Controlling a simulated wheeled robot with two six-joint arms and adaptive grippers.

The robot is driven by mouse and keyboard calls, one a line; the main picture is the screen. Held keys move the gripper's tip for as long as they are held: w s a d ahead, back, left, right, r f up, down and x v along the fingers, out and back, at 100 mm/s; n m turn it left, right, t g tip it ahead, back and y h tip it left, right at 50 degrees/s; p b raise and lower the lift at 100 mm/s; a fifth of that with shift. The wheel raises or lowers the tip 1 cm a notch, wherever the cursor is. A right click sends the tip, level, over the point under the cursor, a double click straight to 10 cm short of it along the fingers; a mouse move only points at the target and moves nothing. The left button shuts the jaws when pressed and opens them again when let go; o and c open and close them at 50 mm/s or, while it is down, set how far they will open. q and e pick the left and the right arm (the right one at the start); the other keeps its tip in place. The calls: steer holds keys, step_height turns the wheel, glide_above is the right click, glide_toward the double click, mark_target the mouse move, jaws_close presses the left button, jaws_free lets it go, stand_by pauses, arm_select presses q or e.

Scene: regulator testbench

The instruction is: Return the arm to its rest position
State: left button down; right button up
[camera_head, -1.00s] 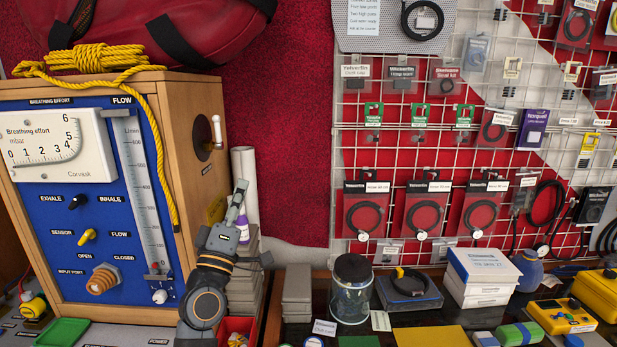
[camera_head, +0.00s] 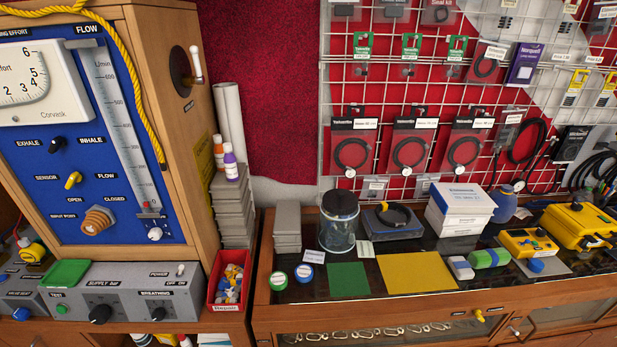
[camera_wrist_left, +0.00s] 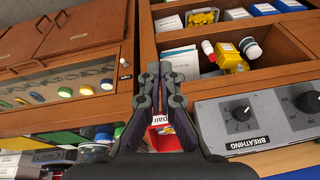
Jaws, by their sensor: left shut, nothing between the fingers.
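In the left wrist view my left gripper (camera_wrist_left: 166,75) points ahead with its two dark fingers closed and nothing between them. Behind the fingers a red bin (camera_wrist_left: 165,138) partly shows, and the grey supply box (camera_wrist_left: 265,122) is to the right. Neither gripper shows in the head view. The breathing test bench (camera_head: 90,130), a wooden case with a blue panel, gauge and flow tube, stands at the left of the head view. My right gripper is in neither current view.
The head view shows the supply box (camera_head: 130,295), the red bin (camera_head: 230,278), a glass jar (camera_head: 338,225), white boxes (camera_head: 458,212) and a yellow mat (camera_head: 415,272). The wrist view shows an open shelf with a yellow item (camera_wrist_left: 231,57) and a drawer front (camera_wrist_left: 60,85).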

arm_select(q)
steer(key=s+a+f+g+b, duration=0.1)
steer(key=s+f, duration=0.1)
steer(key=f, duration=1.3)
steer(key=s+a+f+b, duration=0.1)
steer(key=s+a+f, duration=0.15)
steer(key=f, duration=1.15)
steer(key=s+f+g+b, duration=0.1)
steer(key=s+f, duration=1.3)
steer(key=s, duration=0.3)
steer(key=shift+n, duration=0.4)
